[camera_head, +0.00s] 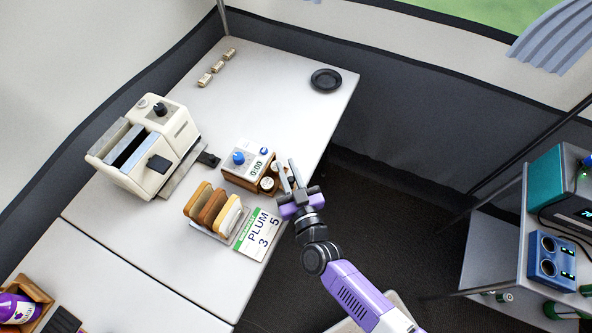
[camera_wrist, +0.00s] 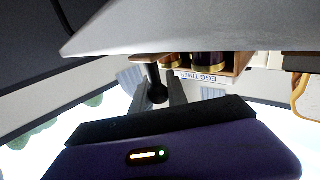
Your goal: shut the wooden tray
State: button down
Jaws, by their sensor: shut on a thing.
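The egg timer (camera_head: 252,160), with a blue knob and a 0:00 display, sits on the white table by its right edge. The wooden tray (camera_wrist: 241,60) stands out from its right side with small dark jars (camera_wrist: 208,61) in it. The jars' round lids (camera_head: 267,184) show in the head view. My gripper (camera_head: 290,176) is at the tray's outer end. In the wrist view, my gripper (camera_wrist: 163,90) has its fingers on either side of a dark round knob (camera_wrist: 157,93) on a short stem, shut on it. The tray's inner part is hidden.
A cream toaster (camera_head: 150,145) is to the left. A black plate (camera_head: 326,79) lies at the back. The table between plate and timer is clear.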

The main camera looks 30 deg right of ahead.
aim_at(292, 183)
jog(key=c, duration=1.3)
grip_release()
jog(key=shift+s+a+b, duration=0.15)
jog(key=shift+s+a, duration=0.05)
jog(key=shift+s, duration=1.1)
jog(key=shift+s+a+b, duration=0.15)
jog(key=shift+s+a, duration=0.1)
jog(key=shift+s, duration=1.05)
jog(key=shift+s+a+b, duration=0.15)
jog(key=shift+s+a, duration=0.05)
jog(key=shift+s, duration=1.1)
